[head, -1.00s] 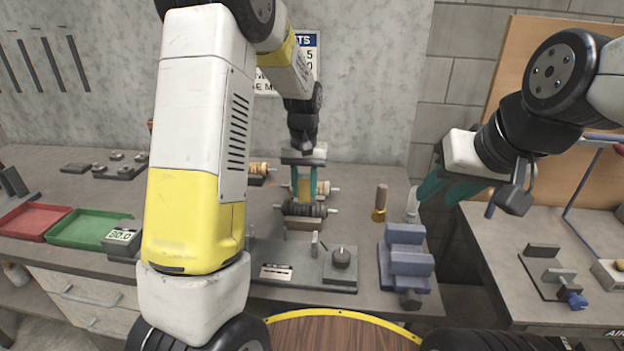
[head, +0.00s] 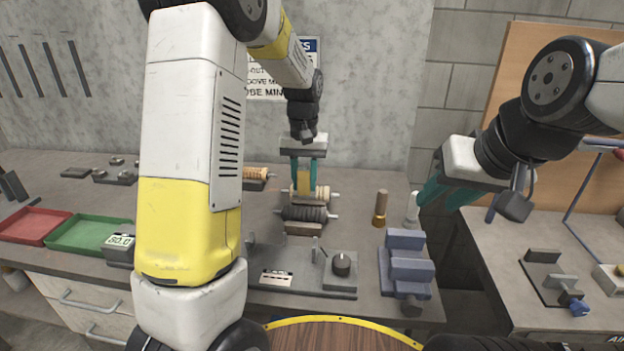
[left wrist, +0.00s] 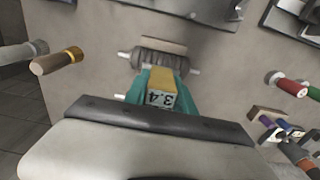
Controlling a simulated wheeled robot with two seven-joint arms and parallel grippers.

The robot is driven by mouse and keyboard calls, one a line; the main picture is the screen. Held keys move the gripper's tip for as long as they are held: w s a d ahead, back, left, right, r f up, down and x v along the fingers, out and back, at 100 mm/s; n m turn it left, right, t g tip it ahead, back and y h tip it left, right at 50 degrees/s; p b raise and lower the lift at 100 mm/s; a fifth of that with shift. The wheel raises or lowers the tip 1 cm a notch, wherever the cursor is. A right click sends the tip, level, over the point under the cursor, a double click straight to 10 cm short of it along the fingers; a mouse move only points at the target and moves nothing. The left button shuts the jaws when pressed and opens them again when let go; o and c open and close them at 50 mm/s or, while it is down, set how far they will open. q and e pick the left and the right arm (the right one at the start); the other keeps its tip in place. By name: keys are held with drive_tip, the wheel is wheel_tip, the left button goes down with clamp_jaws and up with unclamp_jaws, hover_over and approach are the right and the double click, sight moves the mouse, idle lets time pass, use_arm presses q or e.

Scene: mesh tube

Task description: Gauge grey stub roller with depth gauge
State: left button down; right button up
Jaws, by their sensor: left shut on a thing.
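The grey stub roller (head: 304,213) lies across a low stand on the bench, its thin shaft ends sticking out; the left wrist view shows it (left wrist: 160,61) just beyond the gauge. My left gripper (head: 303,184) is shut on the yellow depth gauge (head: 304,179), above and behind the grey roller. The gauge (left wrist: 163,84) has a display that seems to read 3.4. Its tip is hidden, so contact cannot be told. My right gripper (head: 450,192) hangs at the right, above the gap between benches; its finger gap is unclear.
A tan roller (head: 318,192) lies behind the grey one, partly covered by my gripper. A wooden-handled tool (head: 380,207) and a white-topped one (head: 412,208) stand to the right.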

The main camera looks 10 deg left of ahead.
sight(304, 168)
use_arm(q)
drive_tip(key=shift+r, duration=1.55)
